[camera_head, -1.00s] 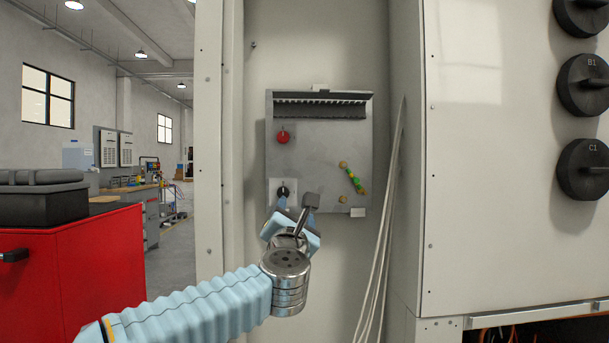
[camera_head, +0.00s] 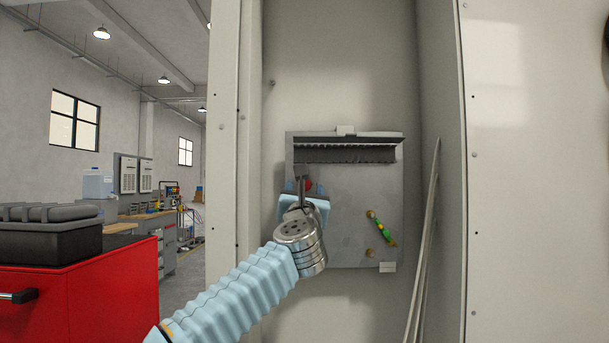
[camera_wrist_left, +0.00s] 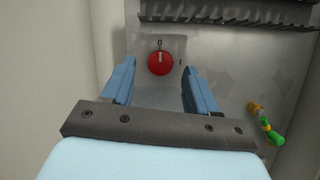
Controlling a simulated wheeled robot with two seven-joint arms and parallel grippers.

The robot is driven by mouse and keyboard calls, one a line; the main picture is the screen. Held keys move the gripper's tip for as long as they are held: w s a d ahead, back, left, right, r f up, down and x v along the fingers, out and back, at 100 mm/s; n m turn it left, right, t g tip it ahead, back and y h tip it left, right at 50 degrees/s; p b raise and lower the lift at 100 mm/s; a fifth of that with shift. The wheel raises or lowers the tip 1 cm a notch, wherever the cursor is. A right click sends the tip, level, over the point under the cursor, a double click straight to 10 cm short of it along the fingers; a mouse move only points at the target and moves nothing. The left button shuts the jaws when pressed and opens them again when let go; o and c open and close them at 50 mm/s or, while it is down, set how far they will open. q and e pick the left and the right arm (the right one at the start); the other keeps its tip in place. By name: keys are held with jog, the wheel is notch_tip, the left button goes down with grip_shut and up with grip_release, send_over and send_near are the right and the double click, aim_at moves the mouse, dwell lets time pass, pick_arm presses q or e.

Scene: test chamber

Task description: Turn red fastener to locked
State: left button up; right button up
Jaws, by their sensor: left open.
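The red fastener is a round red knob (camera_wrist_left: 161,63) on a grey panel (camera_head: 350,200). In the left wrist view a pale line on the knob points up to a "0" mark, with an "I" mark to its right. In the head view the red knob (camera_head: 309,184) is partly hidden behind my left gripper (camera_head: 303,186). My left gripper is open, and in the wrist view its two blue fingers (camera_wrist_left: 158,88) stand on either side and slightly below the knob, with nothing between them. Whether they touch the panel is unclear. My right gripper is not in view.
A dark slotted strip (camera_head: 345,154) runs above the knob. Green and yellow parts (camera_head: 382,228) sit at the panel's right. Pale cables (camera_head: 427,235) hang right of the panel, inside the cabinet. A red tool cabinet (camera_head: 80,290) stands at left.

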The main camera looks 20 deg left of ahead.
pick_arm(q)
jog(key=shift+p+x, duration=0.3)
jog(key=shift+x, duration=0.6)
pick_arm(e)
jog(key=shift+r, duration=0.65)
pick_arm(q)
jog(key=shift+c, duration=0.4)
jog(key=c, duration=1)
jog(key=shift+o, duration=0.2)
